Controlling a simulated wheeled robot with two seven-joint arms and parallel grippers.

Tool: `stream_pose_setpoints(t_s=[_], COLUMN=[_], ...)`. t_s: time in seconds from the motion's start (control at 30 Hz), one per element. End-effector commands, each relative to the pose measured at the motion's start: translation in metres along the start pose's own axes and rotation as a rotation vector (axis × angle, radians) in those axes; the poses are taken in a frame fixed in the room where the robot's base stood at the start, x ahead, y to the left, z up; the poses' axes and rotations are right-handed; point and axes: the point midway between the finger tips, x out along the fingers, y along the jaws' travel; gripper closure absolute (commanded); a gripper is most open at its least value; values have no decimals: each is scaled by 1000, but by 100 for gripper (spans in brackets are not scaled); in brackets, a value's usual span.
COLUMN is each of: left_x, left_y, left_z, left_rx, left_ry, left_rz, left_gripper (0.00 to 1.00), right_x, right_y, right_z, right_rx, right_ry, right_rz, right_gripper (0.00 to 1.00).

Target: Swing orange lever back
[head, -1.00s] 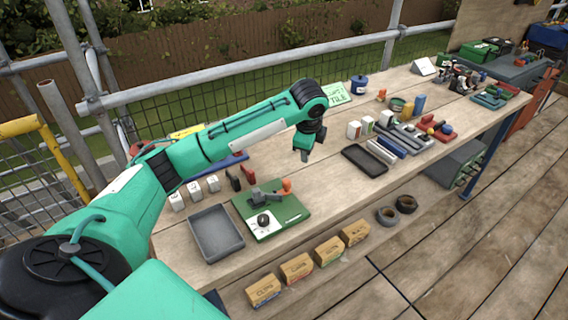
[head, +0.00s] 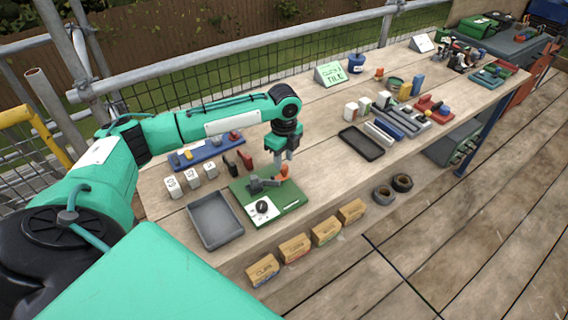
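The orange lever (head: 283,171) stands on a green board (head: 294,197), joined to a small grey fixture (head: 258,185). The board also carries a white card with a dark round piece (head: 262,207). My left gripper (head: 282,163) points down right at the top of the orange lever, and its fingertips overlap the lever in the head view. I cannot tell whether the fingers are closed on it or only beside it. My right gripper is not in view.
A grey tray (head: 215,220) lies left of the board. White numbered blocks (head: 191,178) and a blue rack (head: 208,150) stand behind. Cardboard boxes (head: 294,248) sit along the front. A black tray (head: 361,143) lies to the right, with bare bench between.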

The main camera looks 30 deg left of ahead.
Motion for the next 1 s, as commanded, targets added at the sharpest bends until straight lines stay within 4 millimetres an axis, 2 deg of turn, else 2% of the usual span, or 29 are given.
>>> stream_pose_setpoints(t_s=[0.1,0.23,0.6,0.77,0.8,1.0], left_x=[18,30,36,36,36,35], left_y=[0,0,0,0,0,0], left_z=[0,-1,0,0,0,0], left_rx=[0,0,0,0,0,-7], left_ry=[1,1,0,0,0,0], left_rz=[1,0,-1,-1,-1,-1], left_gripper=[66,66,66,97,100,100], right_x=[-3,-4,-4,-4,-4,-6], right_y=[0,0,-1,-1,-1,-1], right_z=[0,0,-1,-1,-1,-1], right_rx=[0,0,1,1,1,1], right_ry=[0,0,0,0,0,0], right_rz=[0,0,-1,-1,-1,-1], right_gripper=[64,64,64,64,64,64])
